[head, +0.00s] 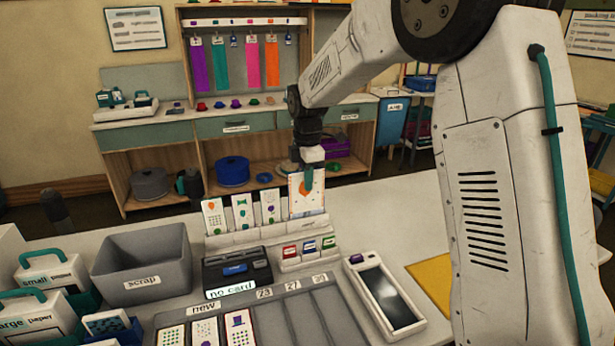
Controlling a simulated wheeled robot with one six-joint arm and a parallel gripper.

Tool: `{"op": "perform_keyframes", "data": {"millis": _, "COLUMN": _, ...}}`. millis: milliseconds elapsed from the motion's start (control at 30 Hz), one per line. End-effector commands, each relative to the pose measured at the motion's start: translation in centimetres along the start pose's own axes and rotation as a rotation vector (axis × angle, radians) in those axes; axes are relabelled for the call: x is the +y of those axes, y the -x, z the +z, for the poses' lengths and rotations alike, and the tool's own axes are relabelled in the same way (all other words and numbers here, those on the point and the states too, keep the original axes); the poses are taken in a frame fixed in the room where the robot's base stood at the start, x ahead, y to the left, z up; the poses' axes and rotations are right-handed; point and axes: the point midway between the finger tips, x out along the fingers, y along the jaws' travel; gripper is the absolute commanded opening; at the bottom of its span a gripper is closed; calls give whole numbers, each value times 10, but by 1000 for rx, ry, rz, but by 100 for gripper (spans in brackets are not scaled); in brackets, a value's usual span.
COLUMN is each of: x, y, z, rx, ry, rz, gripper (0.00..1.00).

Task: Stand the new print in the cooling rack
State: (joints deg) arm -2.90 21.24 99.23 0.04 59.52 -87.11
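The print (302,202), a white card with an orange round shape and small dots, is upright at the right end of the pale cooling rack (262,238). My gripper (309,180) is at its top edge, with a teal fingertip over its face, and appears shut on it. The print's lower edge is at the rack's right part; whether it is fully seated in a slot is hard to tell. Several smaller cards (213,216) stand in the rack to its left. The far finger is hidden.
A grey tray (258,318) labelled "new", 23, 27 and 30 holds several cards in its left part. A dark device (236,272) reads "no card". A grey scrap bin (143,265) is at left. Small coloured boxes (308,249) and a white handheld device (385,298) stand nearby.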

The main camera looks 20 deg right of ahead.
Motion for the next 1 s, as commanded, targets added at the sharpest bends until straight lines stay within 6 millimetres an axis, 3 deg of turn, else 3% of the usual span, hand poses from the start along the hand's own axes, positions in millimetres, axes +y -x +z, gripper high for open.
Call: {"op": "perform_keyframes", "data": {"millis": 1000, "x": 0, "y": -32, "z": 0, "rx": 0, "ry": 0, "rz": 0, "gripper": 0}}
